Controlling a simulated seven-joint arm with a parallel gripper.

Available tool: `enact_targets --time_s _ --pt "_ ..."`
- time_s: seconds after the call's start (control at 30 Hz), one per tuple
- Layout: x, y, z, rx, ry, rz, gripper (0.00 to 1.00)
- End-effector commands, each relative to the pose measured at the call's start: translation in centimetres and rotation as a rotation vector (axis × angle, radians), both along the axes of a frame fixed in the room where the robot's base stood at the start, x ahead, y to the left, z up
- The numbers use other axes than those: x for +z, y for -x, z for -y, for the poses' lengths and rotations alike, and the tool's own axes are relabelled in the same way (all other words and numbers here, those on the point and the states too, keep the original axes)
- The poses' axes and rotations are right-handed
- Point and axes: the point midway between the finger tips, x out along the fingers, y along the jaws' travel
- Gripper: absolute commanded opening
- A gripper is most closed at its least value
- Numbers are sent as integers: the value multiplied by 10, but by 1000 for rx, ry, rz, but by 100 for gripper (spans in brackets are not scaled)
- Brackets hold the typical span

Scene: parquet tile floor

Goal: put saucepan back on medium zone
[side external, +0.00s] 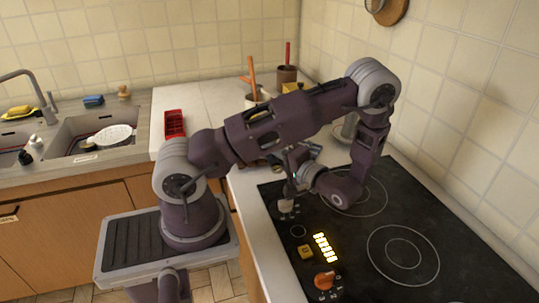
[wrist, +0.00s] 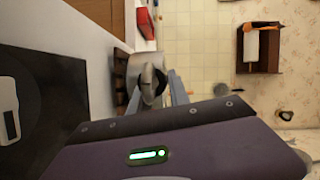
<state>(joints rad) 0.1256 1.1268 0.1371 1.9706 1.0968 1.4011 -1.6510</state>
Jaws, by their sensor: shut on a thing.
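My gripper (side external: 296,180) is low over the left part of the black hob (side external: 350,255) in the side external view, partly hidden by my arm. In the wrist view, my gripper (wrist: 155,95) is shut on a grey metal, rounded, hollow thing that looks like the saucepan (wrist: 148,78). Its full shape and handle are hard to make out. On the hob, one ringed zone (side external: 403,258) at the right is bare. Another ringed zone (side external: 372,203) lies behind it, partly covered by my arm. I cannot tell which is the medium one.
Hob controls include a grey knob (side external: 286,206), a lit yellow display (side external: 325,247) and an orange-red knob (side external: 324,281). A red crate (side external: 175,123) and a utensil pot (side external: 287,74) stand on the counter. A sink (side external: 95,132) is at the left. The hob's right side is clear.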

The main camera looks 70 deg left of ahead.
Motion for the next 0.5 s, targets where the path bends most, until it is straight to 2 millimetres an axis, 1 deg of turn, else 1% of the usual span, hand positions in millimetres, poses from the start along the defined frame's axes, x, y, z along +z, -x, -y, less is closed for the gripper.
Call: enact_targets --time_s 0.1,0.4,0.43,0.5 --pt "-8 0 -1 0 -7 -2 0" --pt "-10 0 -1 0 -6 0 0" --pt "-12 0 0 0 0 0 26" --pt "-11 0 0 0 0 0 40"
